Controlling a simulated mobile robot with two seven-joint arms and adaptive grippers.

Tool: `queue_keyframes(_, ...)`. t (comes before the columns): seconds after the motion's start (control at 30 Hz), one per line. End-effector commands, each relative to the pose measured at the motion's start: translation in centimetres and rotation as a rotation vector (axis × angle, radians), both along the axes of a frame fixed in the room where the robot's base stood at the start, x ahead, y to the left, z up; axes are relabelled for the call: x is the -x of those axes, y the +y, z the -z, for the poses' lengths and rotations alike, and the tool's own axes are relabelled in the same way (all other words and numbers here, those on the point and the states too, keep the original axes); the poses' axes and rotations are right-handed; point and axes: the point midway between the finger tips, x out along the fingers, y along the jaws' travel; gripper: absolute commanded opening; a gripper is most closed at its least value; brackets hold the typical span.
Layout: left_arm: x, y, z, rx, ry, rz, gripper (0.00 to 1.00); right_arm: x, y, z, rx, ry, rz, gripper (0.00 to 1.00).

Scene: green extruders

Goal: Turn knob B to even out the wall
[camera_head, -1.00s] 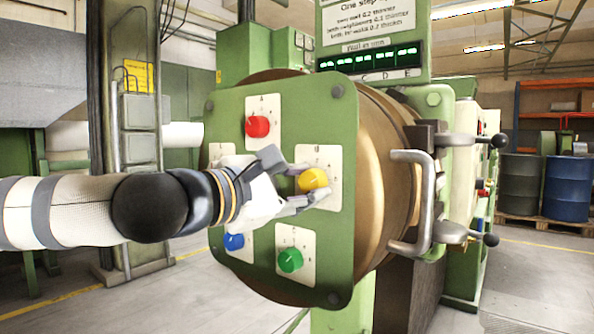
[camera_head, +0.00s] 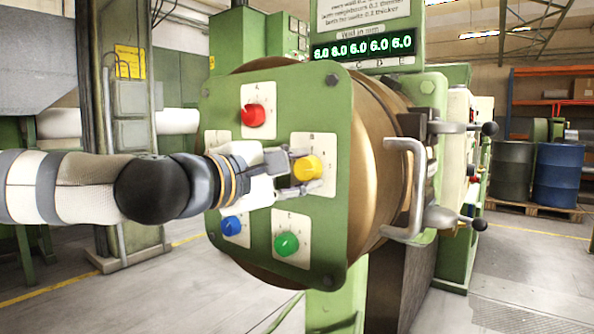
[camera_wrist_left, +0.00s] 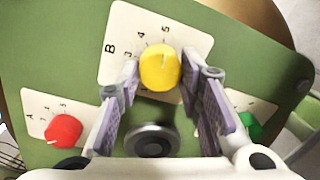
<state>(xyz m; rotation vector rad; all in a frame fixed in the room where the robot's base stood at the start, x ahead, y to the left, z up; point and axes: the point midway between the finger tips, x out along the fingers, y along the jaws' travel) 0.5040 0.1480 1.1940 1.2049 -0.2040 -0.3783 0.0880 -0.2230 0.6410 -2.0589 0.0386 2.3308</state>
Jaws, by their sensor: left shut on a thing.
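Knob B (camera_head: 308,168) is the yellow knob on the right of the green panel. In the left wrist view, yellow knob B (camera_wrist_left: 160,67) sits on a white plate marked B, and its white mark points up, close to the 5. My left gripper (camera_head: 299,168) is shut on knob B, with one finger on each side of it. Its fingers also show in the left wrist view (camera_wrist_left: 160,85). The wall display (camera_head: 362,47) shows green digits; most read 6.0, and the second looks like 8.0. My right gripper is not in view.
A red knob (camera_head: 252,115) sits above, a blue knob (camera_head: 232,225) at lower left and a green knob (camera_head: 286,244) below on the panel (camera_head: 335,110). Metal handles (camera_head: 400,200) stick out at the right. Drums (camera_head: 562,175) stand far right.

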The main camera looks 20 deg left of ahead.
Motion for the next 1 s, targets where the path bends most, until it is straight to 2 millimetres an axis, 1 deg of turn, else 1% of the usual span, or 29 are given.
queue_keyframes(0.1, 0.0, 0.0, -0.1, -0.001, -0.003, -0.001, 0.05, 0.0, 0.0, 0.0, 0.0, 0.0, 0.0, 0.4)
queue_keyframes(0.13, 0.0, 0.0, -0.1, -0.001, -0.003, -0.001, 0.35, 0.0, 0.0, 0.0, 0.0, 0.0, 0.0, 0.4)
queue_keyframes(0.17, 0.0, 0.0, -0.1, -0.001, -0.003, -0.001, 0.42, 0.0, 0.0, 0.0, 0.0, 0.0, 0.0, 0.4)
queue_keyframes(0.2, 0.0, 0.0, -0.1, -0.001, -0.003, -0.001, 0.51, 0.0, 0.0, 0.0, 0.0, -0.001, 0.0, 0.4)
queue_keyframes(0.23, 0.0, 0.0, -0.1, 0.0, -0.002, -0.001, 0.54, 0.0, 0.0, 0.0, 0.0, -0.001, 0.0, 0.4)
queue_keyframes(0.47, 0.0, 0.0, -0.1, 0.0, -0.001, 0.0, 0.54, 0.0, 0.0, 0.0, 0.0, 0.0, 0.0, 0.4)
queue_keyframes(0.57, 0.5, 0.2, -0.1, 0.001, -0.002, -0.001, 0.54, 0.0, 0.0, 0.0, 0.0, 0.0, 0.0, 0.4)
queue_keyframes(0.67, 2.3, 1.0, -0.3, 0.004, -0.004, 0.0, 0.54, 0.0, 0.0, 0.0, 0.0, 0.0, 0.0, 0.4)
queue_keyframes(0.8, 6.0, 2.6, -0.6, 0.006, -0.007, -0.001, 0.54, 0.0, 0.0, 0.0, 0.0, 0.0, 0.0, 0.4)
queue_keyframes(0.9, 8.3, 3.6, -0.7, 0.006, -0.008, 0.0, 0.54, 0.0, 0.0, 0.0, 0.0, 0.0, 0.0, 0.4)
queue_keyframes(1.0, 9.8, 4.2, -0.6, 0.007, -0.004, 0.0, 0.54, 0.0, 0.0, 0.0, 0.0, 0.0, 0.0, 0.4)
